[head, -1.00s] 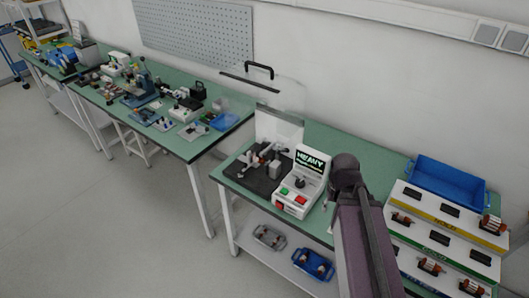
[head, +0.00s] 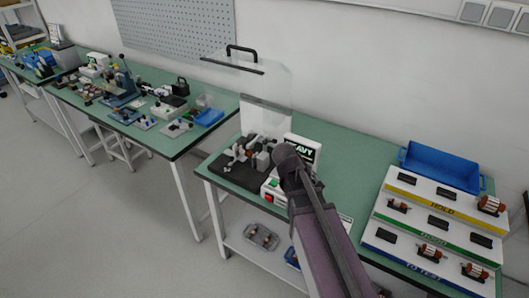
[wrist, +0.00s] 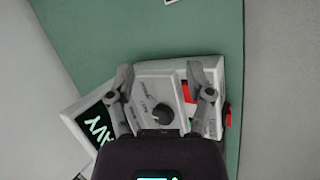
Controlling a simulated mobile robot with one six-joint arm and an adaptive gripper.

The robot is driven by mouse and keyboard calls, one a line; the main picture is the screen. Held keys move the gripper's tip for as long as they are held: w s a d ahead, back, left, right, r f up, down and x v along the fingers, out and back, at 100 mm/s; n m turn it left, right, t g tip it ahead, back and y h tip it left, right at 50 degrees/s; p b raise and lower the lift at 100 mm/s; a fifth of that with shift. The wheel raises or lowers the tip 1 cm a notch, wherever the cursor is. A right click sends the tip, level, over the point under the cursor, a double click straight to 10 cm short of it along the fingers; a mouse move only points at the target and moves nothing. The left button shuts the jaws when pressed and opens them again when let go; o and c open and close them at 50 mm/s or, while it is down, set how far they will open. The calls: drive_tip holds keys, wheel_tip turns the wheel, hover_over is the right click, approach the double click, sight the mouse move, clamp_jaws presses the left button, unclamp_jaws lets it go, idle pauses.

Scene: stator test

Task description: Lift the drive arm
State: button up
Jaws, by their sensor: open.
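The test fixture (head: 232,171), a dark base with grey and metal parts, stands on the near green bench in the head view. Its drive arm cannot be clearly told apart from the other small parts there. My gripper (wrist: 160,78) is open and empty in the wrist view, its two fingers spread above the white tester. The tester (head: 273,188) stands right of the fixture, its screen ending in "AVY" in the head view, partly hidden by my arm. In the wrist view its black knob (wrist: 163,113) lies between the fingers. The fixture is not identifiable in the wrist view.
A clear guard with a black handle (head: 242,48) stands raised behind the fixture. A stepped white rack (head: 400,240) with several rotors and a blue bin (head: 440,170) stand to the right. Bare green bench (head: 350,165) lies between the tester and rack.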

drive_tip(key=w+a+n+t+h+b, duration=0.1)
drive_tip(key=w+a+n+b, duration=0.1)
drive_tip(key=a, duration=0.1)
drive_tip(key=w+a+f+n+t+h+b, duration=0.1)
drive_tip(key=w+a+n+t+b, duration=0.1)
drive_tip(key=w+a+n+b, duration=0.1)
drive_tip(key=w+a+f+n+t+h+b, duration=0.1)
drive_tip(key=w+a+n+h+b, duration=0.1)
drive_tip(key=w+a+n, duration=0.1)
drive_tip(key=shift+a+t, duration=0.3)
drive_tip(key=w+a+n+t+h+b, duration=0.25)
drive_tip(key=a+n+b, duration=0.25)
drive_tip(key=a, duration=0.3)
drive_tip(key=n+t+b, duration=0.2)
drive_tip(key=n+t, duration=0.2)
approach(265, 141)
drive_tip(key=s+a, duration=0.1)
drive_tip(key=s+a+f, duration=0.1)
drive_tip(key=shift+s+a, duration=0.1)
drive_tip(key=shift+a, duration=0.25)
drive_tip(key=shift+d, duration=0.1)
drive_tip(key=x, duration=1.3)
drive_tip(key=shift+w+d+f, duration=0.15)
drive_tip(key=shift+w+d, duration=0.05)
drive_tip(key=shift+w, duration=0.15)
drive_tip(key=shift+c, duration=0.2)
clamp_jaws()
